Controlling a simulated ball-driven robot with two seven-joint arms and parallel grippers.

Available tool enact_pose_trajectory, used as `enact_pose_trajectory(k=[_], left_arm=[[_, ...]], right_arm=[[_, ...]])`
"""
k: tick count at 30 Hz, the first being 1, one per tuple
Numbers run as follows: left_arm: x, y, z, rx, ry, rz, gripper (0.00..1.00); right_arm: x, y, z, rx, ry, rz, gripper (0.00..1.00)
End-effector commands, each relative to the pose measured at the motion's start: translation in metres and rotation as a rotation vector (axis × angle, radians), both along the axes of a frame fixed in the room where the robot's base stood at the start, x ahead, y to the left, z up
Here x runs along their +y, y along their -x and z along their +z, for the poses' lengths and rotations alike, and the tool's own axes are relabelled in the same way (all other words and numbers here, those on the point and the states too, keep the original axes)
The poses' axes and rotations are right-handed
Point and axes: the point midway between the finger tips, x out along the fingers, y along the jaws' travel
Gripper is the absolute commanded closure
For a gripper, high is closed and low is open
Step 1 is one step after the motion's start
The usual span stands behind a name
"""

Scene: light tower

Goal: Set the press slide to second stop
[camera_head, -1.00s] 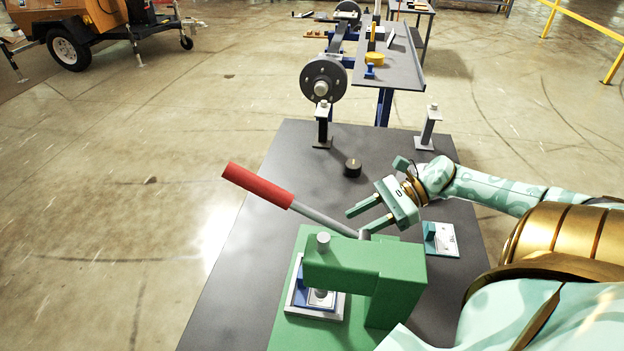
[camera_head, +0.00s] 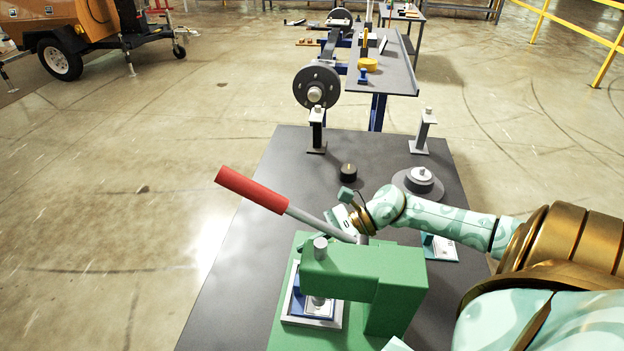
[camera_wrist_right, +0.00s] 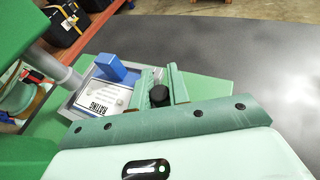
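The green press (camera_head: 345,265) stands on the near part of the dark table; its red-handled lever (camera_head: 252,190) slopes up to the left. Under its head sits a blue block with a white plate in a grey frame (camera_head: 312,322). In the right wrist view the blue block (camera_wrist_right: 117,68) and a plate marked RATING (camera_wrist_right: 98,98) lie beyond my fingers. My right gripper (camera_head: 325,232) is behind the press head and lever, partly hidden by them. In the wrist view its fingers (camera_wrist_right: 160,74) are apart, with a black round knob (camera_wrist_right: 159,96) between them; contact cannot be told. My left gripper is not in view.
A black knob (camera_head: 348,172), a grey round stepped piece (camera_head: 421,182) and two posts (camera_head: 421,132) stand on the table's far part. A small plate with a block (camera_head: 440,247) lies under my right arm. The table's left strip is clear.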

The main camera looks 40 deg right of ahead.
Motion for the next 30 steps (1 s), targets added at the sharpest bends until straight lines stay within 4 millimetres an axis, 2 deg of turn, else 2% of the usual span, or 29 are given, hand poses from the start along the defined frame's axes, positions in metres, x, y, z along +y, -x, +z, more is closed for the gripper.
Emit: enact_pose_trajectory(k=[7,12,16,26,27,29,30], left_arm=[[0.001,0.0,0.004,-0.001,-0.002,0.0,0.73],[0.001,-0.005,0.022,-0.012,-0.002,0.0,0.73],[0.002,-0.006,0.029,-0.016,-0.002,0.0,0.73],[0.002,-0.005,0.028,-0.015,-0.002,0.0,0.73],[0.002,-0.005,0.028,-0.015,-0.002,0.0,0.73],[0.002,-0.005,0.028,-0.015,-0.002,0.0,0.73],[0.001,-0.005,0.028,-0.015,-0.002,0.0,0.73]], right_arm=[[0.004,0.004,0.001,-0.001,0.0,0.0,1.0],[0.031,0.026,0.004,0.0,-0.001,0.004,1.0],[0.046,0.038,0.002,0.002,-0.001,0.001,1.0],[0.051,0.042,-0.001,0.004,-0.002,0.003,1.0],[0.051,0.042,-0.001,0.005,-0.002,0.004,0.77],[0.051,0.042,-0.001,0.005,-0.002,0.004,0.6],[0.051,0.042,-0.001,0.004,-0.002,0.003,0.6]])
